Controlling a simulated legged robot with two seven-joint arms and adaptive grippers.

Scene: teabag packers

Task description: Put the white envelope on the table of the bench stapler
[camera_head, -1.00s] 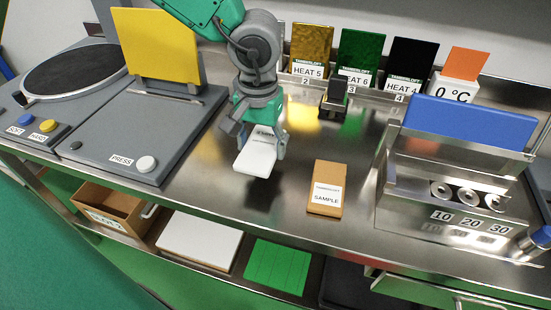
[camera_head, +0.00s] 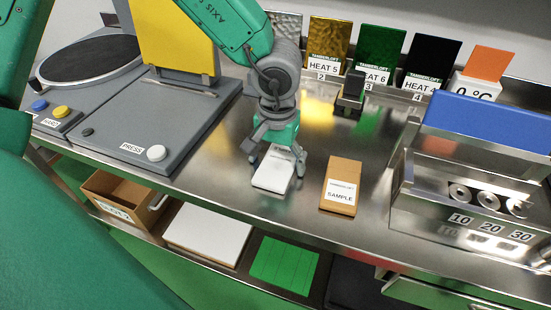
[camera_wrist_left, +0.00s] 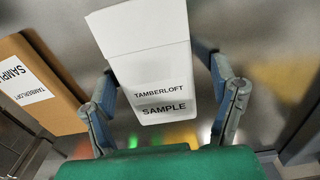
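The white envelope (camera_head: 272,174), printed TAMBERLOFT SAMPLE, seems to lie flat on the steel bench. In the left wrist view the envelope (camera_wrist_left: 150,60) is between the fingers, with a gap showing on each side. My left gripper (camera_head: 277,165) is open around its far end, pointing down; it also shows in the left wrist view (camera_wrist_left: 165,108). A small dark upright device (camera_head: 351,92) stands behind and to the right, in front of the HEAT 6 card; it may be the bench stapler. My right gripper is out of view.
A brown SAMPLE envelope (camera_head: 341,184) lies just right of the white one. A grey press (camera_head: 130,125) stands left, and a blue-topped unit with dials (camera_head: 480,125) stands right. Heat cards line the back. The bench's front edge is close to the white envelope.

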